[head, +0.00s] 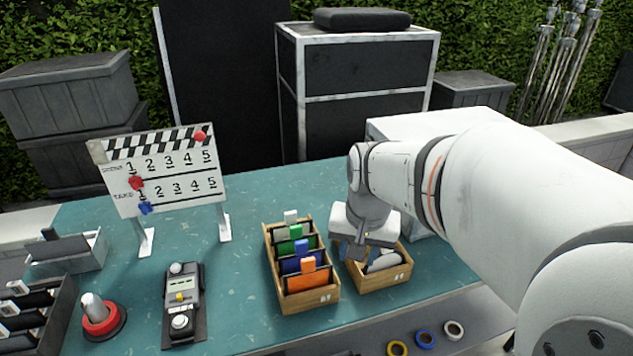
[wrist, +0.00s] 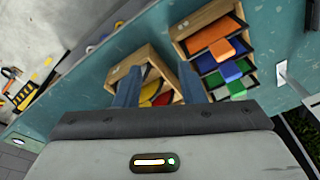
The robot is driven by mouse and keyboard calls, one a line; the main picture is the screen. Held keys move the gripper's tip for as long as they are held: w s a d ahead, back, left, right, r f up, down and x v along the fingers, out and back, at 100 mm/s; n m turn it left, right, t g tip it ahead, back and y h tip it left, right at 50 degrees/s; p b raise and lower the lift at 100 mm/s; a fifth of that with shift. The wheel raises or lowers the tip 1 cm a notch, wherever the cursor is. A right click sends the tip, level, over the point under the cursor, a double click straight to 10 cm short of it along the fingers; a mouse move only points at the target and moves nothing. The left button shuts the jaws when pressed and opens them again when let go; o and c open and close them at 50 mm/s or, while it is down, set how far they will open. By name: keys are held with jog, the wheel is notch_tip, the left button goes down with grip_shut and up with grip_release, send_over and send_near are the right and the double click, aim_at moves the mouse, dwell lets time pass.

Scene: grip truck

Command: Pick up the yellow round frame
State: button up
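A small wooden box (wrist: 127,74) on the teal table holds round pieces. In the wrist view one is yellow (wrist: 149,93), likely the yellow round frame, beside a red one (wrist: 163,99). The same box (head: 382,282) shows in the head view, where only grey-white pieces are clear inside and my arm hides its back. My gripper (wrist: 158,80) is open, its two fingers spread on either side of the box's interior in the wrist view. Nothing shows between the fingertips as held. In the head view my gripper (head: 358,248) is over the box's left part.
A wooden rack (head: 318,302) with green, blue and orange-tabbed dividers stands close left of the box. A clapperboard (head: 165,175), a black device (head: 183,300) and a red-based knob (head: 100,318) are further left.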

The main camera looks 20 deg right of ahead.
jog(key=w+d+f+m+p, duration=0.1)
jog(key=w+d+m, duration=0.2)
jog(key=w, duration=0.1)
jog(key=w+d+f+m+g+p, duration=0.1)
jog(key=w+d+m, duration=0.3)
jog(key=w+d+m+p, duration=0.1)
jog(key=w+d+m, duration=0.2)
jog(key=w+m, duration=0.1)
jog(key=shift+w+d+f+g+p, duration=0.25)
jog(key=shift+d+f+g+p, duration=0.05)
jog(key=shift+d+f+g, duration=0.1)
jog(key=shift+w+d+f+m, duration=0.2)
jog(key=shift+d+m, duration=0.05)
jog(key=shift+m, duration=0.25)
jog(key=shift+f, duration=0.3)
jog(key=f+p, duration=0.1)
jog(key=f, duration=0.2)
jog(key=f+p, duration=0.1)
jog(key=f, duration=0.3)
jog(key=shift+s+a+f, duration=0.1)
jog(key=shift+a+f, duration=0.05)
jog(key=shift+a, duration=0.05)
grip_shut()
